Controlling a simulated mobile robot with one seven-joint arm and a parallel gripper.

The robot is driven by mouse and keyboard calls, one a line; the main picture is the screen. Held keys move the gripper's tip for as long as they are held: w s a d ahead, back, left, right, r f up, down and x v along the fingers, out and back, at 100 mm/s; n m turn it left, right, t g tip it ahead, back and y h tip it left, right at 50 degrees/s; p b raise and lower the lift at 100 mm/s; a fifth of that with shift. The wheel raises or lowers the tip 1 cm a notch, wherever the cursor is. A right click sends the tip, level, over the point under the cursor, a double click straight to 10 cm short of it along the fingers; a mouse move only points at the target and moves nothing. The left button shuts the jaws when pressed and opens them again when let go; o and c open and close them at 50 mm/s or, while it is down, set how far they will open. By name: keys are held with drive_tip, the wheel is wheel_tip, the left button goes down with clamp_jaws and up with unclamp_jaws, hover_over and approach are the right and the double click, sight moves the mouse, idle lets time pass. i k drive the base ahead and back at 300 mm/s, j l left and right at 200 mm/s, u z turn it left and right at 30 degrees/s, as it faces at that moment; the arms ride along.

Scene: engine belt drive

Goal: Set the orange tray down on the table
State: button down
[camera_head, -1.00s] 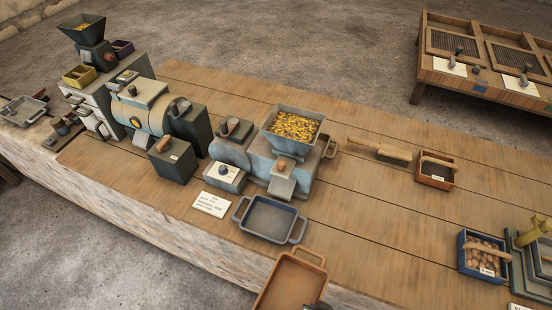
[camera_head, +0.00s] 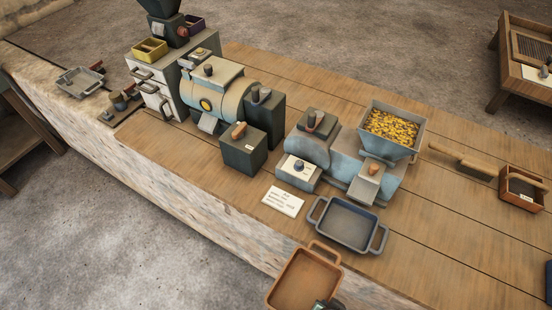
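The orange tray (camera_head: 300,281) is in the lower middle of the head view, in front of the table's front edge. It is shallow, with a loop handle at its far end, and looks empty. A small part of my gripper (camera_head: 328,305) shows at the tray's near right rim, at the bottom edge of the picture. Most of the gripper is out of frame, so its grip on the tray is not clear. The wooden table (camera_head: 235,187) runs diagonally across the view behind the tray.
A grey-blue tray (camera_head: 347,224) lies on the table just beyond the orange one. Behind it stands a blue-grey mill (camera_head: 355,165) with a hopper of yellow grains. A white card (camera_head: 284,201) lies left of the grey-blue tray. Bare wood shows to the right (camera_head: 455,235).

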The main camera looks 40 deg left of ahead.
sight(189, 151)
drive_tip(key=j, duration=0.5)
drive_tip(key=k+j+z, duration=0.1)
drive_tip(key=j, duration=0.35)
drive_tip(key=k+j, duration=0.1)
drive_tip(key=j, duration=0.4)
drive_tip(key=k+j+z, duration=0.1)
drive_tip(key=j, duration=0.35)
drive_tip(key=k+j, duration=0.1)
drive_tip(key=j, duration=0.35)
drive_tip(key=k+j+z, duration=0.1)
drive_tip(key=j, duration=0.4)
drive_tip(key=k+j, duration=0.1)
drive_tip(key=j, duration=0.35)
drive_tip(key=k+j+z, duration=0.1)
drive_tip(key=j, duration=0.35)
drive_tip(key=i+j, duration=0.15)
drive_tip(key=i, duration=0.25)
